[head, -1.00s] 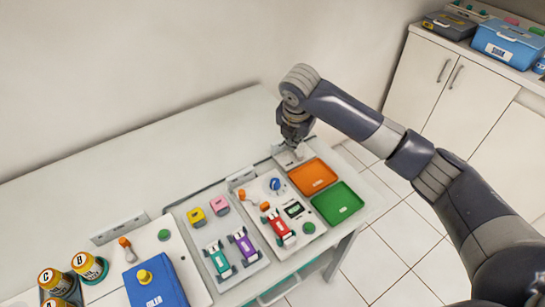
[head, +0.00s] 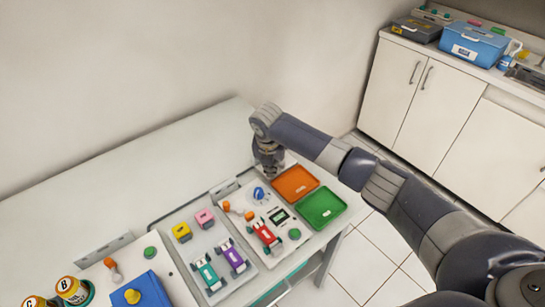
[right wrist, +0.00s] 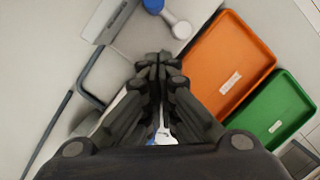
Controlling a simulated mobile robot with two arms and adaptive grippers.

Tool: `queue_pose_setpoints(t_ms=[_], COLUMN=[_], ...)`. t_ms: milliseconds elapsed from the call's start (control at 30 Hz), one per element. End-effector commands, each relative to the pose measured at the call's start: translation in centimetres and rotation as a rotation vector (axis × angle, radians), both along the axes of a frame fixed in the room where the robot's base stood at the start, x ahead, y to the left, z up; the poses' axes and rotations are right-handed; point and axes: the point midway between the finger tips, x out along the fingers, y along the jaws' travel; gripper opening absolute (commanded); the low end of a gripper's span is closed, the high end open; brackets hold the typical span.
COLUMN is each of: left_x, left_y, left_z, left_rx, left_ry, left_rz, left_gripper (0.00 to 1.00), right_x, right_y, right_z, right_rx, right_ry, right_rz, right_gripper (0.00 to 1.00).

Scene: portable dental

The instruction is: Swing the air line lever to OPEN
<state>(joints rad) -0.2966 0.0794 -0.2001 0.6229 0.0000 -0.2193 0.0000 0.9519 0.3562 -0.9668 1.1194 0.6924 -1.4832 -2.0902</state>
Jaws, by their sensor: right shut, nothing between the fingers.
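My right gripper (head: 268,172) hangs over the far edge of the right-hand board, just left of the orange tray, with its fingers closed and empty. In the right wrist view its fingertips (right wrist: 160,58) are together. Above them is a pale rod with a rounded end (right wrist: 182,30) beside a blue part (right wrist: 153,5), apart from the fingers; I cannot tell whether this is the air line lever. An orange-ended lever (head: 237,210) lies on the right-hand board near a blue knob (head: 258,192). Another orange-knobbed lever (head: 113,270) stands on the left board. Their labels are unreadable.
An orange tray (head: 296,184) and a green tray (head: 320,207) lie right of the gripper. Red (head: 264,234), purple (head: 233,258) and teal (head: 207,273) toy-like pieces lie nearer. A blue box (head: 141,291) stands at left. The table's back strip (head: 150,180) is clear.

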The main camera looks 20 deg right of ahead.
Motion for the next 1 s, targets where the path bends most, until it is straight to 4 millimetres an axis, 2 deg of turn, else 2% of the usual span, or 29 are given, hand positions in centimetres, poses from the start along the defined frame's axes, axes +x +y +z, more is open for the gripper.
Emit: queue_pose_setpoints(t_ms=[100, 400, 1000], left_x=[-0.2, -0.5, -0.5], left_y=[0.0, 0.1, 0.1], left_z=[0.3, 0.4, 0.4], left_rx=[0.001, 0.002, 0.002], left_ry=[0.004, 0.008, 0.008], left_rz=[0.0, 0.0, 0.0], left_gripper=[0.0, 0.0, 0.0], right_x=[1.3, 2.8, 3.1], right_y=[-0.6, -1.4, -1.4], right_z=[0.5, 0.4, 0.3], right_rx=[0.002, 0.001, 0.002], right_ry=[-0.005, -0.005, -0.005], right_rz=[-0.003, -0.001, -0.016], right_gripper=[0.0, 0.0, 0.0])
